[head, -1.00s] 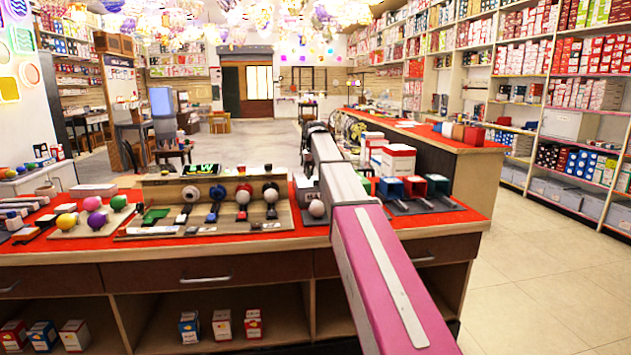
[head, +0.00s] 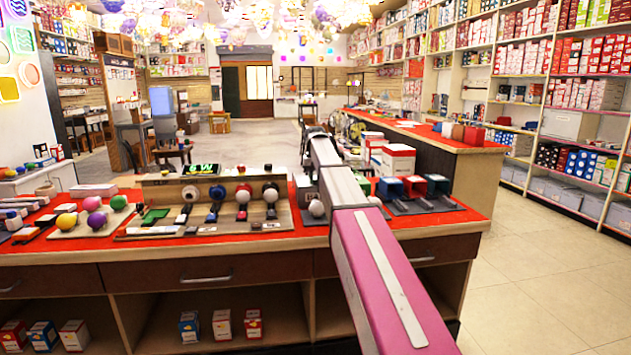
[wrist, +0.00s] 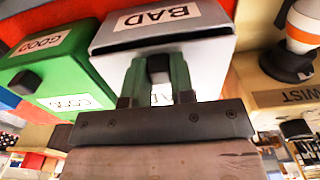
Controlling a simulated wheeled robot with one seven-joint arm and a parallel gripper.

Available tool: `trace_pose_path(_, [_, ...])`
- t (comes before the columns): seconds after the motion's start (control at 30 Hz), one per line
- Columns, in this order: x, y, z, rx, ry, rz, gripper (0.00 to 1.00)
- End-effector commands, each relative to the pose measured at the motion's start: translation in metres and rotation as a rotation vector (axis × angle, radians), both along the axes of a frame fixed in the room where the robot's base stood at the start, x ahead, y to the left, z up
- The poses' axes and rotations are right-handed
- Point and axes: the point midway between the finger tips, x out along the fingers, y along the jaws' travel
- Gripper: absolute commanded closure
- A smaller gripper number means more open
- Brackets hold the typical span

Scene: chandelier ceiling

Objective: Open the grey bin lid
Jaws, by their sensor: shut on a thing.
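The grey bin (wrist: 215,62) fills the upper middle of the wrist view, with a "BAD" label on its upper face and part of another label behind my fingers.
A green bin (wrist: 62,72) labelled "GOOD" stands close to the left. An orange and white bulb (wrist: 304,32) stands on the right above a "TWIST" label.

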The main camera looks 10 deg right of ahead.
Motion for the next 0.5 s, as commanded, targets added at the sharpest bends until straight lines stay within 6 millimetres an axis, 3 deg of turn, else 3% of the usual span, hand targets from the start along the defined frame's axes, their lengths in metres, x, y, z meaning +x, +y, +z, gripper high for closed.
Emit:
trace_pose_path(0.3, [0.082,0.0,0.002,0.0,0.001,0.0,1.0])
trace_pose_path(0.5, [0.098,0.0,0.001,0.0,0.0,0.0,1.0])
